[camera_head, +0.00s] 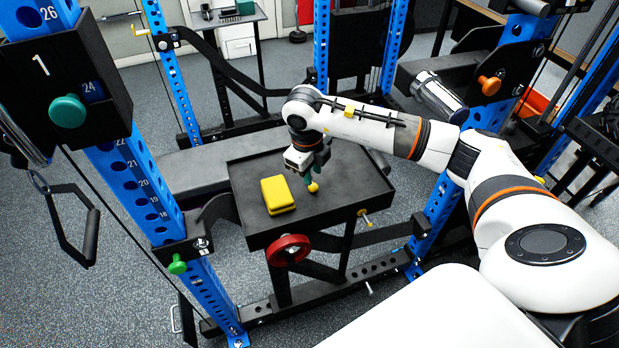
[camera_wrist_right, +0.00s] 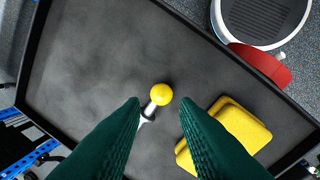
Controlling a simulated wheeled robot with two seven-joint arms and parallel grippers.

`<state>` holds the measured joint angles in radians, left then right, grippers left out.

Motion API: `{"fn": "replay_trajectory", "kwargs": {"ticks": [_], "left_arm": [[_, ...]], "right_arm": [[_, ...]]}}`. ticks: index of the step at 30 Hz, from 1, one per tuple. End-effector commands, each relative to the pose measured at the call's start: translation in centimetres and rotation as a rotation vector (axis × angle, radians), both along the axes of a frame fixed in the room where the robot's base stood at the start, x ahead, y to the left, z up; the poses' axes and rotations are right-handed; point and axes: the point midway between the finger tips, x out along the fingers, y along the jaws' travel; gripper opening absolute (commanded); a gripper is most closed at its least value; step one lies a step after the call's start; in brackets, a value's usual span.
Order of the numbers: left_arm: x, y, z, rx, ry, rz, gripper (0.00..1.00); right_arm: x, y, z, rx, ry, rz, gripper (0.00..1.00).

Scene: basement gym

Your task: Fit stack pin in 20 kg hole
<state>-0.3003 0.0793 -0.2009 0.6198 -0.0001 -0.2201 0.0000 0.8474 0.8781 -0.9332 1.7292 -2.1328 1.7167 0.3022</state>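The stack pin has a yellow ball knob (camera_wrist_right: 161,94) and a short silver shaft (camera_wrist_right: 149,110). It is over the dark tray (camera_wrist_right: 85,70); whether its lower end rests there I cannot tell. In the head view only its yellow knob (camera_head: 313,187) shows, just below my right gripper (camera_head: 317,177). In the right wrist view the two green fingers (camera_wrist_right: 161,104) are apart, with the knob just beyond the gap between their tips. My right gripper is open and empty. My left gripper is not in view.
A yellow block (camera_head: 277,194) lies on the tray (camera_head: 245,180) left of the gripper; it also shows in the wrist view (camera_wrist_right: 240,130). Blue rack uprights (camera_head: 140,185) stand either side. A bench (camera_head: 205,165) lies behind.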

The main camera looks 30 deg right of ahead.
Motion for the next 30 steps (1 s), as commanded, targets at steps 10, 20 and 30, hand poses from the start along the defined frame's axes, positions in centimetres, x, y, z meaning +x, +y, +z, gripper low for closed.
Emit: {"fn": "replay_trajectory", "kwargs": {"ticks": [10,20,30], "left_arm": [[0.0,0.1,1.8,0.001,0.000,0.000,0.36],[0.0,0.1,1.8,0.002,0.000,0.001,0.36],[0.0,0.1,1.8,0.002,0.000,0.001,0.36]], "right_arm": [[0.1,-0.5,-4.5,0.002,0.004,0.000,0.28],[0.2,-0.5,-5.0,0.002,0.001,0.001,0.21],[0.2,-0.5,-4.9,0.002,0.001,0.001,0.00]]}}
